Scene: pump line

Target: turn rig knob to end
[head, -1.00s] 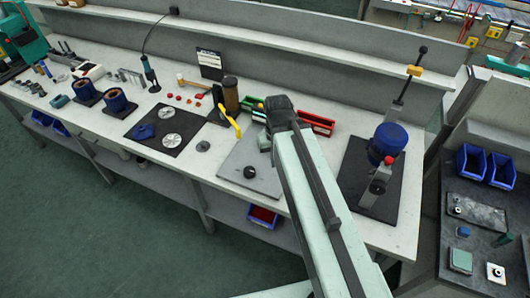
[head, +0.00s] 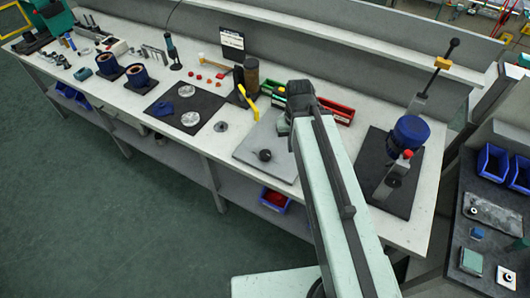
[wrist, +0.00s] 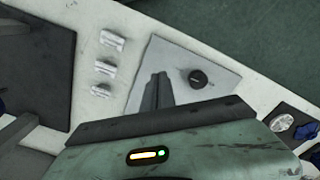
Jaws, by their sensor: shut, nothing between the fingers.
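The rig knob (head: 264,155) is a small round black knob on a light grey plate (head: 252,142) on the bench. In the wrist view the knob (wrist: 198,77) stands on the same plate (wrist: 180,55), with a small faint mark beside it. Its turned angle is too small to read. My gripper (wrist: 158,82) is shut and empty over the plate, its fingertips left of the knob and apart from it. In the head view my arm hides the fingertips and the plate's right part.
A dark mat with a blue pump (head: 409,133) and an upright lever stands right of the plate. Red (head: 335,111) and green bins and a yellow-handled tool (head: 251,104) stand behind it. Left is a dark mat (head: 185,108) with silver discs.

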